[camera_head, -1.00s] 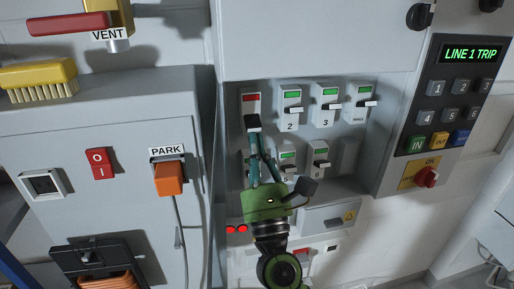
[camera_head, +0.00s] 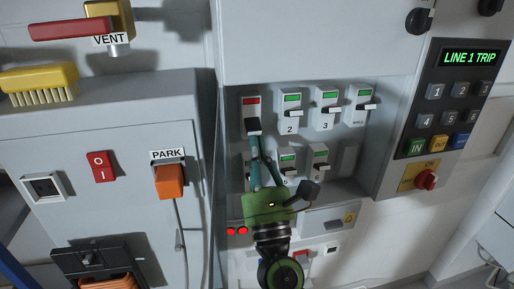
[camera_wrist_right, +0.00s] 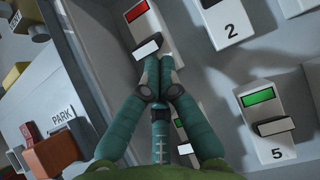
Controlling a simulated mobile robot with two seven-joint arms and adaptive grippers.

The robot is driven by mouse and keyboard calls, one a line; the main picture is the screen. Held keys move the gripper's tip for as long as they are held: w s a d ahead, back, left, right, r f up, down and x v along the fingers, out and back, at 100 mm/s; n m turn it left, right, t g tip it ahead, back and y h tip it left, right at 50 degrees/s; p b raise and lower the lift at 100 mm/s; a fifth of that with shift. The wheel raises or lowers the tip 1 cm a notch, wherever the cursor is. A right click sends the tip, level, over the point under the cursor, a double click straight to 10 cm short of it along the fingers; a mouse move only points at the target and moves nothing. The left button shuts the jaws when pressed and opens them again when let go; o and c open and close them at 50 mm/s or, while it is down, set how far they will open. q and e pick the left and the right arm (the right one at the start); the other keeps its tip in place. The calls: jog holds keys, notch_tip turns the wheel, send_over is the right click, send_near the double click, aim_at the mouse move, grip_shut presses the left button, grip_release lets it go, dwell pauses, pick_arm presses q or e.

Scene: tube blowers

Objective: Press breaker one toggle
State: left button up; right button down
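Breaker one (camera_head: 251,107) is at the left end of the upper breaker row and shows a red indicator; its number is hidden. Its toggle hangs low, and its pale end (camera_wrist_right: 146,46) shows just beyond my fingertips in the wrist view. My right gripper (camera_head: 254,134) reaches up from below with its teal fingers drawn together, and nothing shows between them. The fingertips (camera_wrist_right: 160,80) are at the toggle's underside; I cannot tell whether they touch it. My left gripper is not in view.
Breakers 2 (camera_head: 290,112), 3 (camera_head: 325,108) and another (camera_head: 361,105) show green to the right. Lower breakers, including breaker 5 (camera_wrist_right: 268,125), sit close beside my fingers. A keypad panel (camera_head: 436,110) reads "LINE 1 TRIP". The orange PARK block (camera_head: 169,182) is at left.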

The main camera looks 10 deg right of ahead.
jog(key=shift+s+r, duration=0.1)
jog(key=shift+r, duration=0.05)
jog(key=shift+s+r+p, duration=0.4)
jog(key=shift+r+p, duration=0.2)
jog(key=shift+s+r+p, duration=0.4)
jog(key=shift+r+p, duration=0.2)
jog(key=shift+a, duration=0.1)
